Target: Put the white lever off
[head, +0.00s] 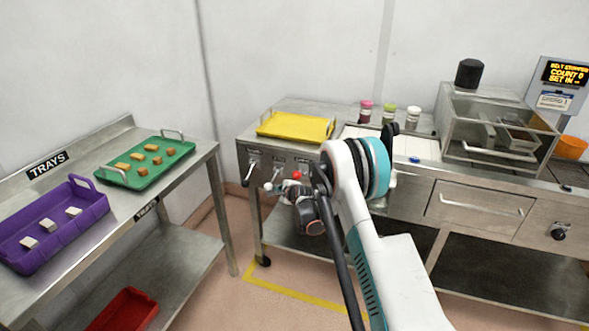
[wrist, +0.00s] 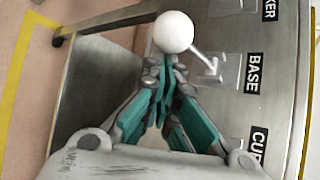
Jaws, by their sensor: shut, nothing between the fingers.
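The white lever has a round white knob (wrist: 174,32) on a thin metal arm. In the wrist view the arm runs to a plate beside the label BASE (wrist: 253,73). In the head view the white knob (head: 268,186) is on the steel cabinet's front panel, with the lever angled outward and downward. My gripper (wrist: 163,66) is shut and empty, its teal-sided fingertips right by the knob. I cannot tell whether they touch it. In the head view my gripper (head: 284,198) is partly hidden by my wrist.
A lever with a dark knob (head: 246,183) is left of the white one, and a red knob (head: 297,175) is right of it. A yellow tray (head: 297,127) lies on top of the cabinet. The trays table (head: 205,160) stands left, with open floor between.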

